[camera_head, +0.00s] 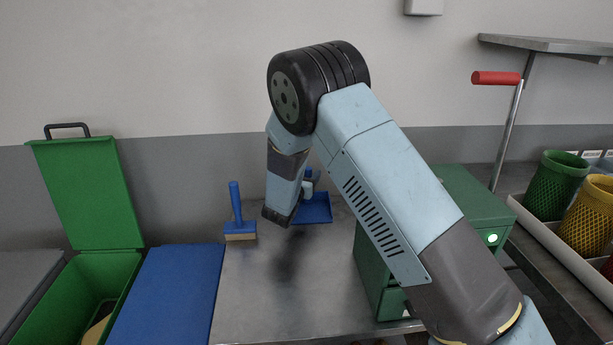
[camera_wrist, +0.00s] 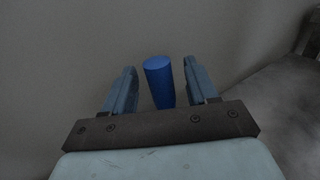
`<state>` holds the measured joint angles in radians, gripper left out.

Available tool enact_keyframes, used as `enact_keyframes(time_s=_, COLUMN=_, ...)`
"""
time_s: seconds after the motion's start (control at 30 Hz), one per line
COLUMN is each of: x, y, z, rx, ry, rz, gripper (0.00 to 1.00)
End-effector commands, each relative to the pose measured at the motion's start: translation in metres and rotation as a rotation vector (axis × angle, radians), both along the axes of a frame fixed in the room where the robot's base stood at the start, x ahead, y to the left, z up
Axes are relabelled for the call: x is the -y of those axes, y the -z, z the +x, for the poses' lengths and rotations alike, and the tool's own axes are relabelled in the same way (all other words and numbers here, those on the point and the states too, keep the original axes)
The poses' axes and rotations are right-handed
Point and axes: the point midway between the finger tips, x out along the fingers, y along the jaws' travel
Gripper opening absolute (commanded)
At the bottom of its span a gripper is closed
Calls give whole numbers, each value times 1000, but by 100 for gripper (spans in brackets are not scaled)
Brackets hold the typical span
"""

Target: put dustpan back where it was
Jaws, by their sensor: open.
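The blue dustpan (camera_head: 315,211) stands on the grey metal tabletop, near the wall and partly behind my arm. Its upright blue handle also shows in the wrist view (camera_wrist: 158,80), between my two fingers. My gripper (camera_wrist: 160,72) is open, with one finger on each side of the handle. A gap shows between the handle and each finger. In the head view my gripper (camera_head: 311,185) is at the handle's height and small, partly hidden by my own wrist.
A blue-handled brush (camera_head: 239,225) stands left of the dustpan. A blue mat (camera_head: 170,290) and a green bin with open lid (camera_head: 88,195) lie further left. A green drawer cabinet (camera_head: 465,200) is on the right, with mesh baskets (camera_head: 555,188) beyond. Tabletop (camera_head: 260,310) in front is clear.

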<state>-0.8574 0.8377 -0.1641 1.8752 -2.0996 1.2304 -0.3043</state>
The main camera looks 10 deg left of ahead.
Motion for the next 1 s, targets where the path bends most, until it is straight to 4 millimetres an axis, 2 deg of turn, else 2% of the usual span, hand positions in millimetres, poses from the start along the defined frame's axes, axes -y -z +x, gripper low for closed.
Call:
enact_keyframes(time_s=0.27, x=-1, y=-2, z=-6, rx=0, ry=0, rz=0, gripper=58)
enact_keyframes(time_s=0.37, x=-4, y=-2, z=-18, rx=-1, ry=-1, rz=-1, gripper=58)
enact_keyframes(time_s=0.73, x=-19, y=-2, z=-87, rx=-1, ry=-2, rz=-1, gripper=58)
enact_keyframes(time_s=1.0, x=-24, y=-2, z=-113, rx=0, ry=1, rz=0, gripper=58)
